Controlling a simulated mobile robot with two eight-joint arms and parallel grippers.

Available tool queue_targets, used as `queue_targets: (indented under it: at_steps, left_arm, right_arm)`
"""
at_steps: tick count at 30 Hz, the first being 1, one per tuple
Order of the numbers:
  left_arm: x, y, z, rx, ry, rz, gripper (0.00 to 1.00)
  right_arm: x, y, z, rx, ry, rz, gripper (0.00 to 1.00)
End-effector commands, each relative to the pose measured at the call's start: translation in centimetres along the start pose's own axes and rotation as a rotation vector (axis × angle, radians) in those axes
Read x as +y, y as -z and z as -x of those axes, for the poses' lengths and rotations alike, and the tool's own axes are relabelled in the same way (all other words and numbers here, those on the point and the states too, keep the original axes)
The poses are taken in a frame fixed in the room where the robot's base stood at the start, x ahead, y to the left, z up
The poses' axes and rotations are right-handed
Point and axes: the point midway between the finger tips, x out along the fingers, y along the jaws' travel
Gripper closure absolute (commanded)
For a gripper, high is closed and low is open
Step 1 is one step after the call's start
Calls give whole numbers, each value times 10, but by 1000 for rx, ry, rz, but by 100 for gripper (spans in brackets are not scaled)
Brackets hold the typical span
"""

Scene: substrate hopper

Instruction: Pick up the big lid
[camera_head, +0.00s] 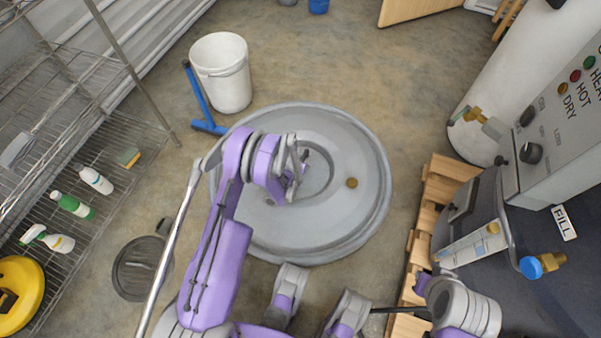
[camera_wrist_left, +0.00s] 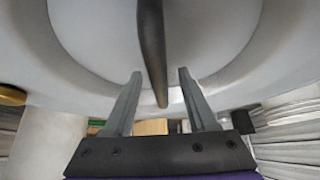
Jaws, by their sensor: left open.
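The big lid (camera_head: 345,222) is a wide, round grey disc with a raised rim, lying on the floor at the middle of the head view. It fills the top of the left wrist view (camera_wrist_left: 215,40). My left gripper (camera_head: 297,178) is over the lid's recessed centre. In the left wrist view its two fingers (camera_wrist_left: 157,75) are apart, and a dark bar-like handle (camera_wrist_left: 152,45) runs into the gap between them. I cannot tell if the fingers touch it. My arm hides part of the lid. My right gripper is not in view; only part of that arm shows.
A brass knob (camera_head: 352,183) sits on the lid. A white bucket (camera_head: 222,75) and blue tool (camera_head: 200,105) stand behind it. A wire shelf (camera_head: 85,160) is left. A wooden pallet (camera_head: 447,180) and control panel (camera_head: 560,125) are close on the right.

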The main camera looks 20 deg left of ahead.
Motion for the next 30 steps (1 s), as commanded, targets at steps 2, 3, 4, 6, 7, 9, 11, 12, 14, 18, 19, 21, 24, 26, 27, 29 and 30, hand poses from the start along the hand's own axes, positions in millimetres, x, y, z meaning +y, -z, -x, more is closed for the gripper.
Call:
queue_targets:
  at_steps: [2, 3, 4, 6, 7, 9, 11, 12, 14, 18, 19, 21, 24, 26, 27, 29, 30]
  left_arm:
    - [0, 0, -2, 0, 0, 0, 43]
    - [0, 0, -2, 0, 0, 0, 43]
    - [0, 0, -2, 0, 0, 0, 43]
    - [0, 0, -1, 0, 0, 0, 43]
    - [0, 0, -1, 0, 0, 0, 45]
    - [0, 0, -1, 0, 0, 0, 57]
    - [0, 0, -1, 0, 0, 0, 68]
    - [0, 0, -1, 0, 0, 0, 75]
    - [0, 0, -1, 0, 0, 0, 86]
    - [0, 0, -1, 0, 0, 0, 100]
    - [0, 0, -1, 0, 0, 0, 100]
    - [0, 0, -1, 0, 0, 0, 100]
    - [0, 0, -1, 0, 0, 0, 100]
    - [0, 0, -1, 0, 0, 0, 100]
    - [0, 0, -1, 0, 0, 0, 100]
    - [0, 0, -1, 0, 0, 0, 100]
    - [0, 0, -1, 0, 0, 0, 100]
  right_arm:
    - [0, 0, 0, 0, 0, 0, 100]
    - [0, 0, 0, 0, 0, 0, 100]
    - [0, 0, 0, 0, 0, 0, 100]
    - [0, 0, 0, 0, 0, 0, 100]
    - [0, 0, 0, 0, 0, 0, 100]
    - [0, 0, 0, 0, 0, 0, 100]
    - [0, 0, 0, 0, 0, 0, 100]
    - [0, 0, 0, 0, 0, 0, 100]
    - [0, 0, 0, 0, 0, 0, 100]
    - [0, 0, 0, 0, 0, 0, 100]
    - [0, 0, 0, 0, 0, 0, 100]
    - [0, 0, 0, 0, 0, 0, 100]
    - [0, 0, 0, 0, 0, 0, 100]
    - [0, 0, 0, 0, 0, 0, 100]
    - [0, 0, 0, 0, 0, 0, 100]
    - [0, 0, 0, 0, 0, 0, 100]
    - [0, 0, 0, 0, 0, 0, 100]
